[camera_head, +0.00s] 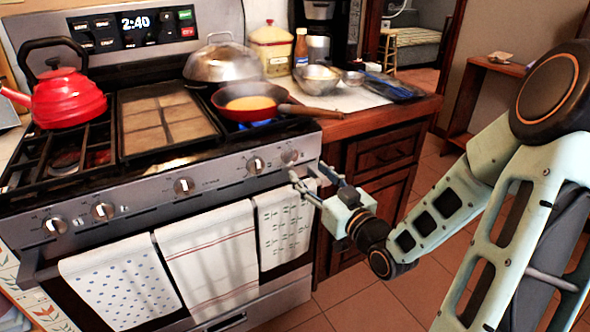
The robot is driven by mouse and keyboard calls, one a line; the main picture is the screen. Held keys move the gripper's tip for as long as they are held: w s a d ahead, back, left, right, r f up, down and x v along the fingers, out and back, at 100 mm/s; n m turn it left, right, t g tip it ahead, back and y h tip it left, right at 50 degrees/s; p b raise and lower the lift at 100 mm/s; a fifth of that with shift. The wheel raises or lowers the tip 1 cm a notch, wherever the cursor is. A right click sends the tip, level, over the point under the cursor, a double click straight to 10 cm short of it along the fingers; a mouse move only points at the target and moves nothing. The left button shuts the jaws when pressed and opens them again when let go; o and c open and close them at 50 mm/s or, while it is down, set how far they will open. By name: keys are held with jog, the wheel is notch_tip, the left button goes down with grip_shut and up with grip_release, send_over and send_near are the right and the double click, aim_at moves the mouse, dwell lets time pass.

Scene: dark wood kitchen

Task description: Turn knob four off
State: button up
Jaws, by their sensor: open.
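A row of several round silver knobs runs along the stove's front panel. Counting from the left, knob four (256,166) is right of centre, and another knob (290,156) is at the far right. My gripper (308,174) is open and empty, in front of the panel's right end. It is just below and right of the far-right knob, and right of knob four. I cannot tell whether it touches the panel. Blue flame (258,123) shows under the red pan (250,103) on the right front burner. Knob four is not hidden.
Three towels (208,255) hang on the oven handle below the knobs. A red kettle (68,98) stands on the left burners, and a silver domed lid (222,63) is at the back right. The pan's handle (312,111) sticks out over the counter.

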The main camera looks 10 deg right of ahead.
aim_at(294, 158)
jog(key=b+x, duration=0.1)
jog(key=x, duration=0.7)
jog(key=shift+c, duration=0.3)
jog(key=c, duration=1.1)
